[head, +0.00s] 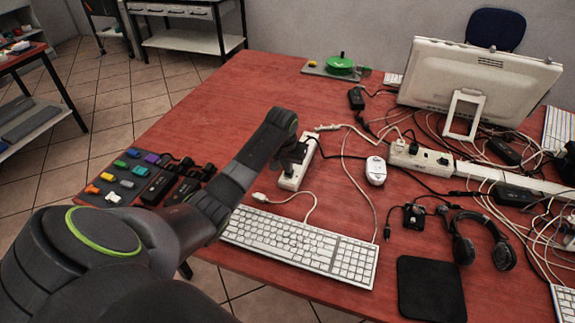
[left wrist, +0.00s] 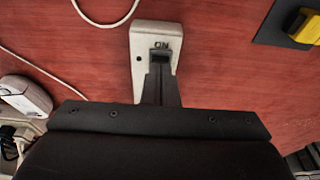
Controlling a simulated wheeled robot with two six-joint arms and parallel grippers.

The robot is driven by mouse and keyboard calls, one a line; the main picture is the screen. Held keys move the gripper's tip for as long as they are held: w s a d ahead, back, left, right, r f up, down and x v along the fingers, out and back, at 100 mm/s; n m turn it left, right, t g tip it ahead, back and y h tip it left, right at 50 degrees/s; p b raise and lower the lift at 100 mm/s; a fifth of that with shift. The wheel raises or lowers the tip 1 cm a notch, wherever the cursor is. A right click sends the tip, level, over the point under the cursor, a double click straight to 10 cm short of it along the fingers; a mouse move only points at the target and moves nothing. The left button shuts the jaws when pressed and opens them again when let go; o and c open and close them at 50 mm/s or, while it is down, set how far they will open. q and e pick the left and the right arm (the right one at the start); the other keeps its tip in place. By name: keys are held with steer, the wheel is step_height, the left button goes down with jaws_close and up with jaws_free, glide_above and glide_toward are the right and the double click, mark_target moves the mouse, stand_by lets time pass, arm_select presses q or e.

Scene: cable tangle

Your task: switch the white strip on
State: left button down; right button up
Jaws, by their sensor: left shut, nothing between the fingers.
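The white strip (head: 289,181) lies on the red table, partly hidden by my left gripper (head: 297,152). In the left wrist view the end of the white strip (left wrist: 141,62) shows the word ON beside a dark switch opening. My left gripper (left wrist: 159,62) is shut and empty, with its fingertips over or at that switch; I cannot tell whether they touch it. The switch's position is hidden by the fingertips. My right gripper is not in view.
A keyboard (head: 300,240) lies in front of the strip and a white mouse (head: 376,171) to its right. Another power strip (head: 420,158), cables, headphones (head: 483,240) and a monitor (head: 478,80) crowd the right side. The back left of the table is clear.

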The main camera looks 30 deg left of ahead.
arm_select(q)
steer(key=shift+f, duration=0.2)
steer(key=shift+s+d+f+t+p, duration=0.1)
steer(key=shift+s+t+p, duration=0.2)
steer(key=shift+p, duration=0.3)
steer(key=shift+w, duration=0.1)
steer(key=shift+w+f, duration=0.1)
steer(key=shift+f, duration=0.05)
steer(key=shift+w+a+r, duration=0.2)
steer(key=shift+w+a, duration=0.05)
steer(key=shift+w, duration=0.5)
